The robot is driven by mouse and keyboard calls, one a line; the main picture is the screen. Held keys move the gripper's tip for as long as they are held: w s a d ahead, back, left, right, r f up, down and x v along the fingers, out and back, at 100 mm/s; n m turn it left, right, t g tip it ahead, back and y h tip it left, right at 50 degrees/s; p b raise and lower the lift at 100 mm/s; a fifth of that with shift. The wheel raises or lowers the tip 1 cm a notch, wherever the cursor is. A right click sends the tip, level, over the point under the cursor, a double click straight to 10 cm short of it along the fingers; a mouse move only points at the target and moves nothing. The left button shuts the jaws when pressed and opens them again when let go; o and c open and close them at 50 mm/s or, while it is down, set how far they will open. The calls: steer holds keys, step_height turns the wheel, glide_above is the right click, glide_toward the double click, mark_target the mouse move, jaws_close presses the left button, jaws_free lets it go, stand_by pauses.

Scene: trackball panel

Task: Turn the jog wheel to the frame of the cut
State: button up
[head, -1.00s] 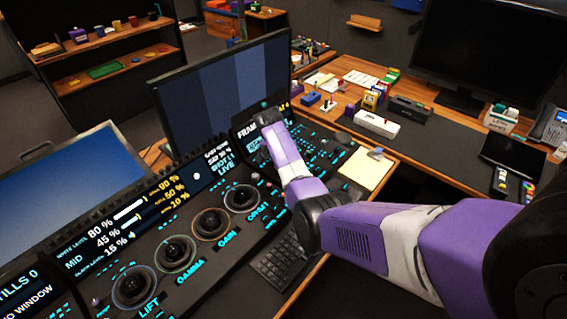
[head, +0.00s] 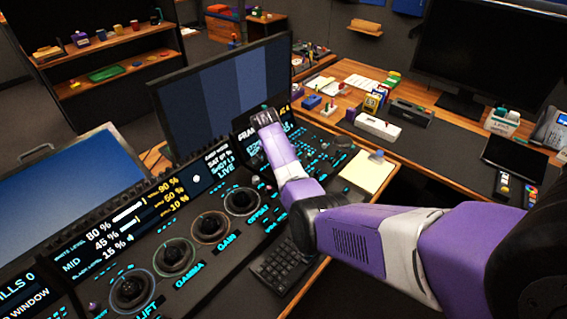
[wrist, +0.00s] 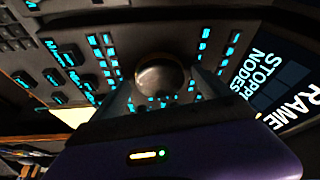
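In the wrist view a round, shiny dark grey knob (wrist: 160,76), which looks like the jog wheel, stands on the panel straight ahead of my gripper (wrist: 160,103). Grey finger shapes show on both sides of its lower part. I cannot tell whether they touch it. In the head view my gripper (head: 264,120) is over the far right part of the panel, and my arm hides the wheel. A small display (wrist: 278,85) with "FRAME" and "STOPPED NODES" lettering is at the right of the wrist view; its digits are not readable.
Lit blue keys surround the knob. Several ringed trackballs, one of them the gain ball (head: 209,227), line the panel at left. A monitor (head: 225,90) rises behind the panel. A keyboard (head: 280,265) and a notepad (head: 368,173) lie near the front edge.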

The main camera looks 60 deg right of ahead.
steer(key=shift+r, duration=0.1)
steer(key=v, duration=0.7)
steer(key=shift+a+r, duration=0.2)
steer(key=shift+r, duration=0.05)
stand_by(0.5)
